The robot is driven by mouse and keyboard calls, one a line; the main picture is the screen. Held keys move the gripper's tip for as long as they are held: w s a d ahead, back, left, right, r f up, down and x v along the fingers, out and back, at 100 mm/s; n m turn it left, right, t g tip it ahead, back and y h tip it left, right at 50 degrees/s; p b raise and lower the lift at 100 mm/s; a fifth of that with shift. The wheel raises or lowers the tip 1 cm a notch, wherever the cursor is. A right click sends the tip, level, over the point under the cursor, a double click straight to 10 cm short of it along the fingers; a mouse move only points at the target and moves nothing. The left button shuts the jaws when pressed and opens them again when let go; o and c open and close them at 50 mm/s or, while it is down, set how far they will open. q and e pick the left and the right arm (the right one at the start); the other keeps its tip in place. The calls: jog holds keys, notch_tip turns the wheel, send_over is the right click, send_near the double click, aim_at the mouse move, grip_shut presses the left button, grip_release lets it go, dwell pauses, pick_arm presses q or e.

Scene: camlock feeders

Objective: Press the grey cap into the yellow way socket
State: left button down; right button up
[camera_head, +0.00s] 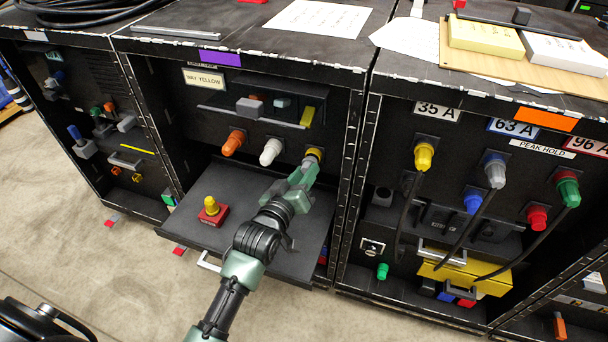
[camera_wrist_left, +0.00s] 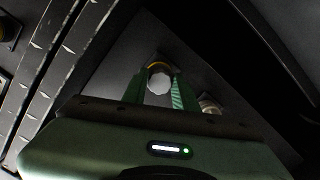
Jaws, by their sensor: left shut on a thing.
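My left gripper (camera_head: 306,169) reaches up to the yellow socket (camera_head: 314,154) on the panel labelled WAY YELLOW (camera_head: 204,80). The socket is at the right of a row with an orange plug (camera_head: 233,143) and a white plug (camera_head: 271,151). In the left wrist view, both green fingers (camera_wrist_left: 159,90) are shut on the grey cap (camera_wrist_left: 159,82), which looks pale and round. The yellow ring of the socket (camera_wrist_left: 159,65) shows just behind it. I cannot tell whether the cap is seated or only against the socket. The head view hides the cap behind my gripper. My right gripper is not in view.
A black shelf (camera_head: 250,215) juts out below the socket row, with a yellow knob on a red block (camera_head: 212,210). The right cabinet carries coloured plugs (camera_head: 424,155) and hanging black cables (camera_head: 408,225). Papers (camera_head: 318,17) lie on top.

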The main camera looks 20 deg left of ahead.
pick_arm(q)
jog(key=shift+w, duration=0.4)
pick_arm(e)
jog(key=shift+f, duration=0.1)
pick_arm(q)
jog(key=shift+w, duration=0.5)
jog(key=c, duration=1)
grip_release()
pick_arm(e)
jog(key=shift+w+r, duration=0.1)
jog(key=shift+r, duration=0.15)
pick_arm(q)
jog(key=shift+s+a+r+p, duration=0.15)
jog(key=shift+s+p, duration=0.4)
jog(key=shift+s, duration=1.4)
jog(key=shift+s+a+r+p, duration=0.2)
jog(key=shift+s+p, duration=0.4)
jog(key=shift+s, duration=1.3)
jog(key=shift+s+a+r+p, duration=0.15)
jog(key=shift+s+p, duration=0.4)
jog(key=shift+s, duration=1.4)
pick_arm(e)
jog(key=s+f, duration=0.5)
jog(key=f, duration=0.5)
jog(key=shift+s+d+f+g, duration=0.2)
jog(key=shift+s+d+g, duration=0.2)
